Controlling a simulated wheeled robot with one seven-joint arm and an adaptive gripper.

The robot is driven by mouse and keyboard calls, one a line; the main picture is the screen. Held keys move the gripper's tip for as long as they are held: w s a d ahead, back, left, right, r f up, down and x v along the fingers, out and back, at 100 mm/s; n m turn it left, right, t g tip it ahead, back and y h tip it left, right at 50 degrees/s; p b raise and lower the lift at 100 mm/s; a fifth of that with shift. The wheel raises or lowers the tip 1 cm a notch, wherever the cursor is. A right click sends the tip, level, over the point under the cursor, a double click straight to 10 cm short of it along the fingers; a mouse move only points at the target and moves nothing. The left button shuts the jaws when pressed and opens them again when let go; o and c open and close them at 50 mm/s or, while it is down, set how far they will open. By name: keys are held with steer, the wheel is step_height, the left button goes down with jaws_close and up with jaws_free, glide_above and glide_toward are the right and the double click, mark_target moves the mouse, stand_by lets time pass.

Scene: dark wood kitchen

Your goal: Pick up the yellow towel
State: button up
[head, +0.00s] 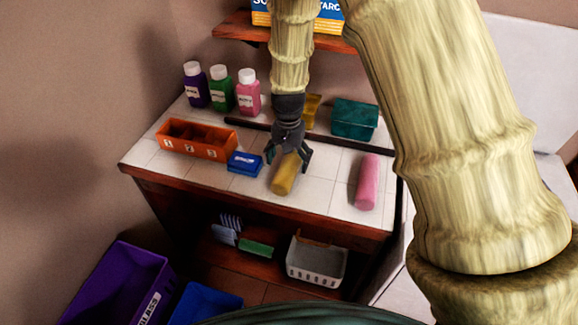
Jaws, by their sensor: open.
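The yellow towel (284,179) is a rolled cylinder lying on the white tiled counter, near its front edge. My gripper (287,161) points down over the towel's far end, with its dark fingers spread to either side of it. The fingers hide part of the far end. I cannot tell whether they touch the towel or the tiles.
A blue box (245,163) lies close to the left and a pink roll (367,182) to the right. An orange divided tray (197,138), several bottles (221,90) and a teal box (354,119) stand around. A shelf (235,26) hangs behind my arm.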

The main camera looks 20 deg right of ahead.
mark_target(289, 161)
steer(key=shift+d+f+p, duration=0.1)
steer(key=shift+f+p, duration=0.45)
steer(key=shift+f, duration=1.2)
steer(key=c, duration=1.2)
